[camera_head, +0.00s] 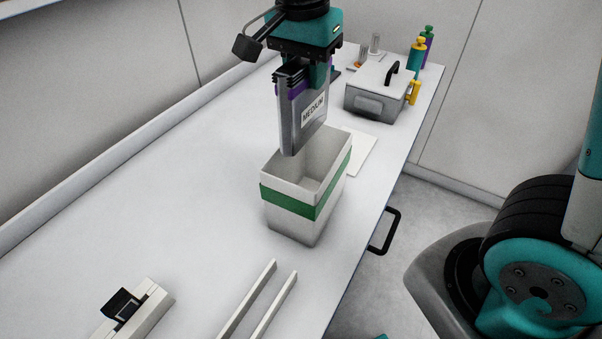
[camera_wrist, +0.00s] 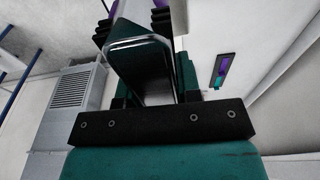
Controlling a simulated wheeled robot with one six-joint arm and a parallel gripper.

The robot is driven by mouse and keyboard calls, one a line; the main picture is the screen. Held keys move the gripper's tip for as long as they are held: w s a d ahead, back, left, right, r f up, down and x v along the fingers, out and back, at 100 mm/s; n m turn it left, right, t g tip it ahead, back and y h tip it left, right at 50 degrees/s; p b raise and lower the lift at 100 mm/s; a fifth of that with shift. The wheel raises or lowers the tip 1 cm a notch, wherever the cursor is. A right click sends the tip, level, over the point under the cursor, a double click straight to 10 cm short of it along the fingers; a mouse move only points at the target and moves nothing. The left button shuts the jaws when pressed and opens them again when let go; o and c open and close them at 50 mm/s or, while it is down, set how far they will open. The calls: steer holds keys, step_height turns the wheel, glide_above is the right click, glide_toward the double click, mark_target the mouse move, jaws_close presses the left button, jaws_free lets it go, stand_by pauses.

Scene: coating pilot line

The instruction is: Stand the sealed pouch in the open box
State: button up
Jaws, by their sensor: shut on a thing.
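The sealed pouch (camera_head: 304,122) is a flat grey packet with a white label reading "MEDIUM". My gripper (camera_head: 302,82) is shut on its top edge and holds it upright. The pouch hangs over the far side of the open box (camera_head: 290,203), a white box with a green band. In the head view the pouch's lower end overlaps the box's back rim; I cannot tell whether it is inside the opening or behind it. In the wrist view a dark, rounded shape with a pale edge (camera_wrist: 145,70) shows between the dark jaws; it is too dark to read well.
Behind the box stand a grey lidded container (camera_head: 374,102) with a black handle and several coloured bottles (camera_head: 418,52). A white sheet (camera_head: 358,152) lies beside the box. Two pale rails (camera_head: 262,305) and a small device (camera_head: 130,308) are in front. The left of the bench is clear.

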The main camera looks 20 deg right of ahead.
step_height(320, 180, down, 18)
steer(key=p, duration=0.2)
steer(key=shift+f+p, duration=0.15)
steer(key=shift+p, duration=0.25)
steer(key=shift+s+a, duration=0.1)
steer(key=shift+f+b, duration=0.5)
steer(key=shift+f, duration=0.1)
steer(key=o, duration=0.6)
steer(key=shift+s, duration=0.1)
